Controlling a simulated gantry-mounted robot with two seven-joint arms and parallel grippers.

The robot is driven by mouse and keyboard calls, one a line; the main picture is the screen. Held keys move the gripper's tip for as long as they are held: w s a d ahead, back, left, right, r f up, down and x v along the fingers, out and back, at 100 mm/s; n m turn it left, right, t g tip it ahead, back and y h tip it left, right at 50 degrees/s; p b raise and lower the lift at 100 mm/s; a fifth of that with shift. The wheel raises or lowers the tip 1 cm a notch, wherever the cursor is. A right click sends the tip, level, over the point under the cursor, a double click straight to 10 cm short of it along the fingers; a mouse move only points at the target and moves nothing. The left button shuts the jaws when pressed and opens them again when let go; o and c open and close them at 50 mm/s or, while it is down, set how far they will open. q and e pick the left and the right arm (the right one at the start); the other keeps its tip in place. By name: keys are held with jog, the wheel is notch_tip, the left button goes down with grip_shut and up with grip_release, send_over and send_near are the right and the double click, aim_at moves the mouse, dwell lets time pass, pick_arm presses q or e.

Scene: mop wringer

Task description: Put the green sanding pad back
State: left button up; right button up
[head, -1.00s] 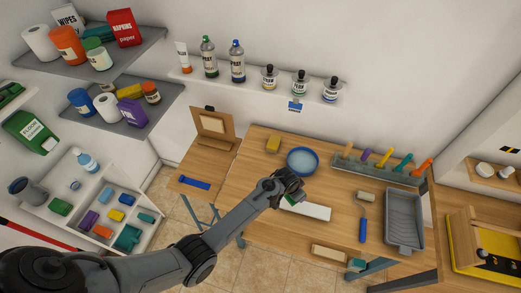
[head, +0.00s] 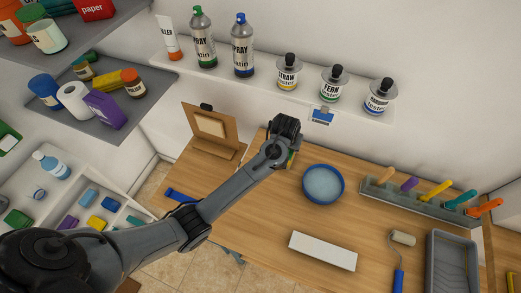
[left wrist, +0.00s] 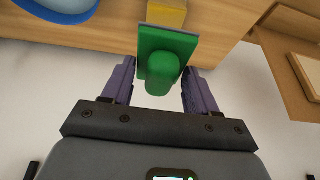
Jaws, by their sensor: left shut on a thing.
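The green sanding pad (left wrist: 165,62), a flat plate with a rounded knob, is between the fingers of my left gripper (left wrist: 160,90) in the left wrist view. In the head view my left gripper (head: 287,135) is over the back left part of the wooden table (head: 260,230), left of the blue bowl, and largely hides the pad. A yellow sponge (left wrist: 167,14) shows just beyond the pad in the left wrist view. I cannot tell whether they touch. My right gripper is not in view.
A blue bowl (head: 323,184), a white bar (head: 323,251) and a roller (head: 400,250) are on the table. A compartment tray (head: 125,222) with several coloured pieces is at the lower left. A shelf (head: 270,85) with bottles is behind.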

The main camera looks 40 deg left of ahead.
pick_arm(q)
jog(key=shift+s+a+f, duration=0.1)
jog(key=shift+a+f, duration=0.1)
jog(key=shift+f, duration=0.3)
jog(key=a+f, duration=0.2)
jog(key=a, duration=0.1)
jog(key=a+f, duration=0.2)
jog(key=a, duration=0.2)
jog(key=a+f, duration=0.2)
jog(key=a, duration=0.2)
jog(key=shift+f, duration=0.25)
jog(key=shift+a+f+p, duration=0.1)
jog(key=shift+f+p, duration=0.2)
jog(key=shift+f, duration=1.75)
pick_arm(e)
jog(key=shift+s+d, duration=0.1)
pick_arm(q)
jog(key=shift+f, duration=0.1)
jog(key=o, duration=1.1)
